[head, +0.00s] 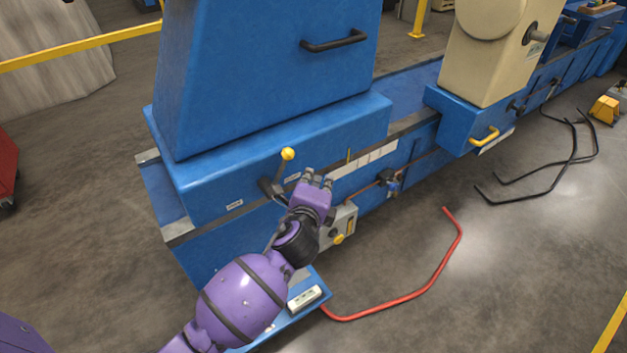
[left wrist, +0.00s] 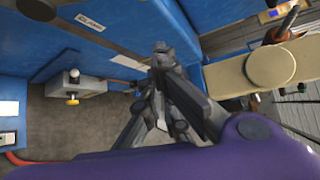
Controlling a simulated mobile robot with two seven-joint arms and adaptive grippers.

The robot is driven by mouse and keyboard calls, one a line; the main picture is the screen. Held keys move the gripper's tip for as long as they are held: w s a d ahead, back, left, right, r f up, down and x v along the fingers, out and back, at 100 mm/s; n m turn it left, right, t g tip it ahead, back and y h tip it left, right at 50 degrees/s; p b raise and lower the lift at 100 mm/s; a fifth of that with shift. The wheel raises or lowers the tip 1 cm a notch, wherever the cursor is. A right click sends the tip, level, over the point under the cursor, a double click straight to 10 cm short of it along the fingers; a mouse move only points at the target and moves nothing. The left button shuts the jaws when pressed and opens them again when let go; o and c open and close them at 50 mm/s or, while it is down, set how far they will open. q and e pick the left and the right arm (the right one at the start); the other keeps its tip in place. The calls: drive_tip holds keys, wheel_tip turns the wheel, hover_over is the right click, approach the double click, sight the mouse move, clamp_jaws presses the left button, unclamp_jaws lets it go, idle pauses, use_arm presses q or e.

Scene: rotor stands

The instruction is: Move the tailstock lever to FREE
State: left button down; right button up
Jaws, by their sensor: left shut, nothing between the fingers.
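The tailstock lever (head: 287,154) has a yellow ball knob and stands up from a dark hub on the front of the big blue tailstock base (head: 200,175). A small label lies on either side of the hub in the head view; I cannot read them there. In the left wrist view a label reading CLAMP (left wrist: 90,23) is on the blue face. My left gripper (head: 318,178) is shut and empty, just right of the lever and apart from its knob. Its closed fingers (left wrist: 161,52) show in the left wrist view. My right gripper is not in view.
A grey control box (head: 342,228) with a yellow knob sits below my left gripper. A blue bed with a cream stand (head: 490,50) runs to the right. A red hose (head: 440,270) and black cables (head: 540,180) lie on the floor. A black handle (head: 333,41) is above.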

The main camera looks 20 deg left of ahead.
use_arm(q)
drive_tip(key=w+a, duration=0.4)
drive_tip(key=w, duration=0.1)
drive_tip(key=shift+a+f, duration=0.15)
drive_tip(key=shift+f, duration=0.15)
drive_tip(key=shift+b, duration=0.3)
